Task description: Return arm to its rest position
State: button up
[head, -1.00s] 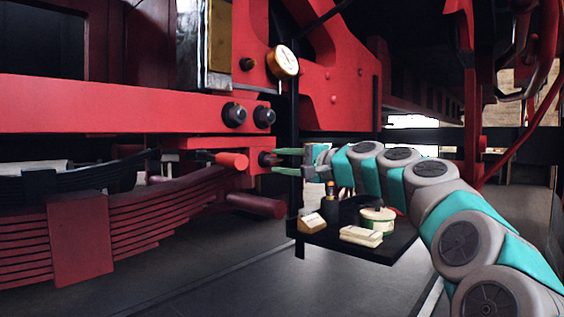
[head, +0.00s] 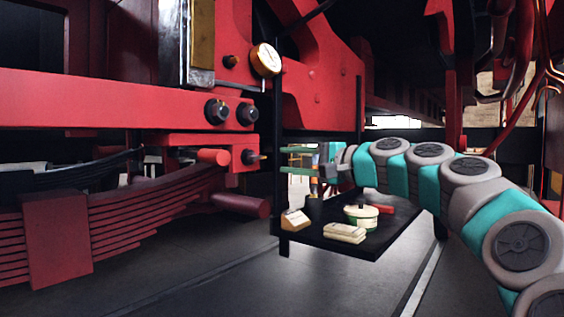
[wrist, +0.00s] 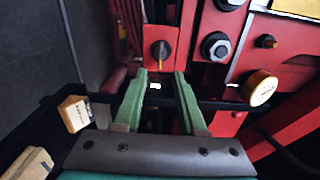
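My gripper (head: 284,159) has two green fingers and is at the end of my grey and teal arm, right of the red bracket (head: 208,143) with its dark stud (head: 250,157). In the wrist view my gripper (wrist: 166,76) is open, its fingers apart with nothing between them. The dark stud (wrist: 161,50) shows just beyond the fingertips, apart from them. My arm is stretched out over the black tray shelf (head: 335,246).
The shelf holds a tan box (head: 295,220), pale blocks (head: 345,232), a green-and-white tin (head: 361,215) and a dark cup (head: 315,209). A round gauge (head: 265,59) stands above. Leaf springs (head: 110,222) lie left. Grey floor (head: 200,285) is clear in front.

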jog(key=s+a+f+n+g+h, duration=0.3)
jog(key=s+f, duration=0.7)
jog(key=f, duration=0.2)
jog(key=s+a+f+n+g+h, duration=0.2)
jog(key=s+f+n+g+h, duration=0.15)
jog(key=s+f, duration=0.8)
jog(key=s+d+f+g+h, duration=0.3)
jog(key=s+d+f, duration=0.6)
jog(key=s+f, duration=0.3)
jog(key=s+d+f+n+g+h, duration=0.1)
jog(key=s+d+f+g+h, duration=0.2)
jog(key=s+d+f, duration=0.5)
jog(key=s+f+h, duration=0.1)
jog(key=s+f, duration=0.2)
jog(key=s, duration=0.1)
jog(key=shift+s+d+f+h, duration=0.15)
jog(key=shift+d+f+h, duration=0.2)
jog(key=shift+f, duration=0.05)
